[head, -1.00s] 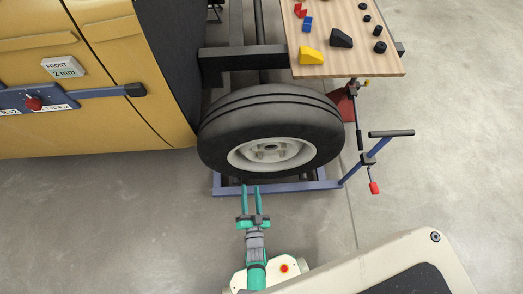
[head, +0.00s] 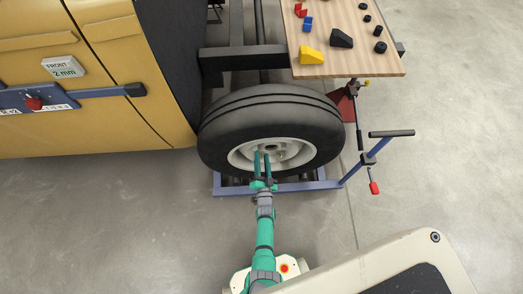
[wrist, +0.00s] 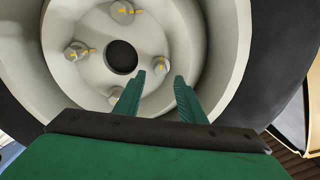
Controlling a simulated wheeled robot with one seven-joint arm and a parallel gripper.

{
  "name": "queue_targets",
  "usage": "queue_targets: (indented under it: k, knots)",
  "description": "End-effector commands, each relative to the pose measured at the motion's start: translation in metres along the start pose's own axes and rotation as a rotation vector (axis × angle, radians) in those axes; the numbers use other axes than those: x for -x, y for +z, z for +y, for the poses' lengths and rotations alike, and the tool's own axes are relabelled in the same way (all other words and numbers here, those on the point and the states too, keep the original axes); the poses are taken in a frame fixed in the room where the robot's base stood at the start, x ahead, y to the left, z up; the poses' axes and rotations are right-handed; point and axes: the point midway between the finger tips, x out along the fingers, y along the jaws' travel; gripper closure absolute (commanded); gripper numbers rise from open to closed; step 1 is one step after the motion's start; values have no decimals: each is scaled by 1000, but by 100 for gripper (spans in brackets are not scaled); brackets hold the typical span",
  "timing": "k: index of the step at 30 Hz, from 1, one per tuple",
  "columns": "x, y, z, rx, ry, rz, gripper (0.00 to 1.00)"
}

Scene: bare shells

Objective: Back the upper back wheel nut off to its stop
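The wheel (head: 270,110) has a black tyre and a pale rim. In the wrist view, several nuts with yellow marks ring the dark hub hole (wrist: 120,56): a top nut (wrist: 122,12), a left nut (wrist: 76,50), a right nut (wrist: 160,62) and a low nut (wrist: 115,96), partly behind a finger. I cannot tell for sure which is the upper back one. My green gripper (head: 262,155) is in front of the rim. In the wrist view, its fingers (wrist: 160,82) are apart and empty, their tips just below the right nut. Contact is not visible.
A wooden table (head: 345,62) with small blocks and black pieces stands behind the wheel to the right. A blue stand (head: 305,187) with a crank handle lies under and beside the wheel. The yellow vehicle body (head: 110,110) is at left.

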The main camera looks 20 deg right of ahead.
Motion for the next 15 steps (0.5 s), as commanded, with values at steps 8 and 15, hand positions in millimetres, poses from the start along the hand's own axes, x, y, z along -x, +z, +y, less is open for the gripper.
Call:
queue_targets:
  k: [8,15]
  knots:
    - [-34,0,0,1,-2,-2,63]
    - [-42,1,0,0,0,-2,63]
